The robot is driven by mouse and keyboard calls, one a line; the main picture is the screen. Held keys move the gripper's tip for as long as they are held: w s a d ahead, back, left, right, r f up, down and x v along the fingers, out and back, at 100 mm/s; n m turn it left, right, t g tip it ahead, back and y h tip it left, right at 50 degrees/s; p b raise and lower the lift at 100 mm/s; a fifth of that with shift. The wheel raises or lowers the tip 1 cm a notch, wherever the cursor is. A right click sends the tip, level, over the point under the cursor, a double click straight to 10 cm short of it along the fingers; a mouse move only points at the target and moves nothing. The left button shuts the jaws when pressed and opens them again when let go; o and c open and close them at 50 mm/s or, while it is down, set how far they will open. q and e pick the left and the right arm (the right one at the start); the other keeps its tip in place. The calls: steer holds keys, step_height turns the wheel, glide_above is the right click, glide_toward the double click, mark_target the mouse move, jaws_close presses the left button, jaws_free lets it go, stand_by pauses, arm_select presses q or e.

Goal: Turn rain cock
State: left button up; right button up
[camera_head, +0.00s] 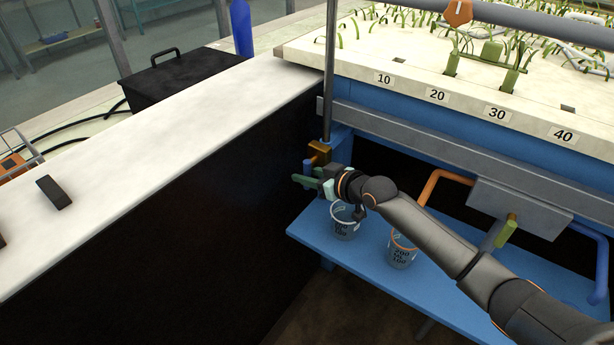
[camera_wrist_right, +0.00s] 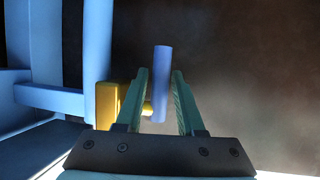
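The rain cock has a brass body (camera_head: 319,151) low on a grey upright pipe, at the corner of the blue frame in the head view. Its short blue handle (camera_head: 308,168) is beside the brass body. In the right wrist view the handle (camera_wrist_right: 162,80) stands between the two green fingers, with the brass body (camera_wrist_right: 108,105) to the left. My right gripper (camera_head: 305,178) is open around the handle; a narrow gap shows at the left finger, and contact at the right finger cannot be told. My left gripper is not in view.
Two clear measuring cups, one (camera_head: 344,228) below my right wrist and one orange-rimmed (camera_head: 402,254), stand on a blue shelf (camera_head: 360,275). A white-topped dark counter (camera_head: 190,125) is at left. The numbered planted bed (camera_head: 420,75) rises behind.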

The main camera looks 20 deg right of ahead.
jaws_close()
stand_by(0.3)
stand_by(1.2)
